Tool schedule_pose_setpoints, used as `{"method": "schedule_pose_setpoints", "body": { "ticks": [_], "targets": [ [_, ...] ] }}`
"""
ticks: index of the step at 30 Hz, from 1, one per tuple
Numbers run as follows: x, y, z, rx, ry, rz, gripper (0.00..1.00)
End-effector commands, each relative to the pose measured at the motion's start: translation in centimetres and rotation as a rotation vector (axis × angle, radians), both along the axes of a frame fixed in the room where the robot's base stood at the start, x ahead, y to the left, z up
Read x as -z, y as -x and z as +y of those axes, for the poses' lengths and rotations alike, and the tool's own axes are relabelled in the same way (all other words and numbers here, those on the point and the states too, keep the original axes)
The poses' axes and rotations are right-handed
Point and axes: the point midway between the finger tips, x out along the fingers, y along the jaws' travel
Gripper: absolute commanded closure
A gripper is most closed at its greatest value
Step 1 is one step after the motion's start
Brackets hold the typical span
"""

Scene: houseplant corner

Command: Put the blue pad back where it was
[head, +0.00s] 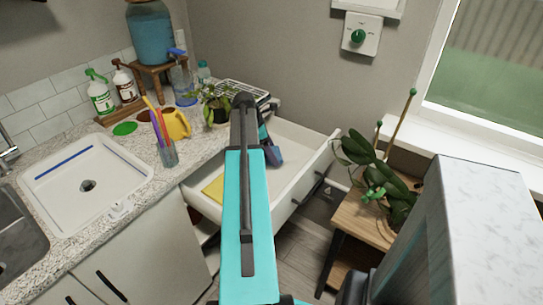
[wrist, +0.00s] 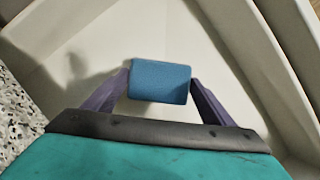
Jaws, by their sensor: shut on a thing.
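The blue pad (wrist: 160,82) is a small, soft-looking block in the wrist view. My gripper (wrist: 160,88) is shut on it, with one purple finger at each side. The pad is over the pale floor of the open white drawer (head: 290,194). A dark shadow lies on the drawer floor to the left, and the pad seems to be held above the floor. In the head view my arm hides much of the pad and gripper. A yellow pad (head: 214,189) lies in the near left part of the drawer.
The speckled counter (head: 115,222) with a white sink (head: 55,190) is at left. A leafy potted plant (head: 217,105) stands near the drawer's back. A wooden stand (head: 358,222) with a plant is right of the drawer. Drawer walls surround the pad.

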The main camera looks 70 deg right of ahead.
Motion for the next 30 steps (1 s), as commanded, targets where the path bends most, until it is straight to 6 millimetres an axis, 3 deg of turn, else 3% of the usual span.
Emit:
{"method": "schedule_pose_setpoints", "body": {
  "ticks": [9,23,24,27,30],
  "targets": [
    [2.6,0.0,0.0,0.0,0.0,0.0,0.44],
    [3.1,-0.1,0.0,-0.001,0.0,0.0,0.44],
    [3.1,-0.1,0.0,-0.001,0.0,0.0,0.18],
    [3.1,-0.1,0.0,-0.001,0.0,0.0,0.04],
    [3.1,-0.1,0.0,-0.001,0.0,0.0,0.04]
  ]
}}
